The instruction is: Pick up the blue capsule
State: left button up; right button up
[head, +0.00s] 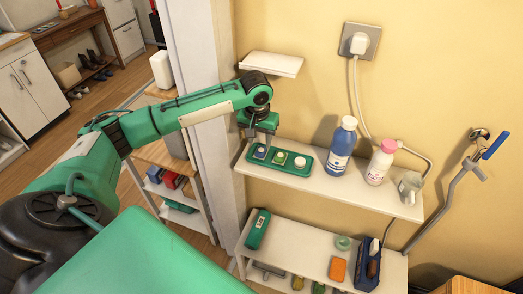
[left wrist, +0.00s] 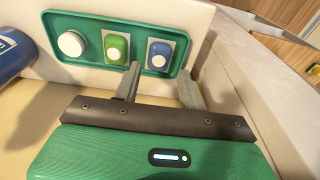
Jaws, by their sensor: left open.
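The blue capsule (left wrist: 160,54) lies on a pale square in the green tray (left wrist: 88,17) in the left wrist view. In the head view the blue capsule (head: 261,152) is at the left end of the tray, which sits on the upper white shelf. A green capsule (left wrist: 116,49) and a round white piece (left wrist: 71,44) lie beside it in the tray. My left gripper (left wrist: 158,83) is open and empty, its fingers near the tray's edge by the blue capsule. In the head view it is partly hidden behind my arm's wrist. My right gripper is not in view.
A blue bottle (head: 341,147) and a white bottle with a pink cap (head: 380,163) stand right of the tray. A small upper shelf (head: 271,64) and a door frame are close to my arm.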

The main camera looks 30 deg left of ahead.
aim_at(261, 155)
pick_arm(q)
jog(key=shift+w+f+p, duration=0.15)
jog(key=shift+f+p, duration=0.45)
jog(key=shift+f, duration=0.05)
jog(key=f, duration=0.2)
jog(key=f+p, duration=0.1)
jog(key=shift+w+f, duration=0.2)
jog(key=shift+w, duration=0.05)
jog(key=shift+f, duration=0.25)
jog(key=c, duration=0.7)
jog(key=shift+c, duration=0.2)
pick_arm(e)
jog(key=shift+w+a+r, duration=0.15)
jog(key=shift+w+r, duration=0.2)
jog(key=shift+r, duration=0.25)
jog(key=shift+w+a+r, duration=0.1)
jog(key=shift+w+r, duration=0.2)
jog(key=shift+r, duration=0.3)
pick_arm(q)
jog(key=shift+s, duration=0.1)
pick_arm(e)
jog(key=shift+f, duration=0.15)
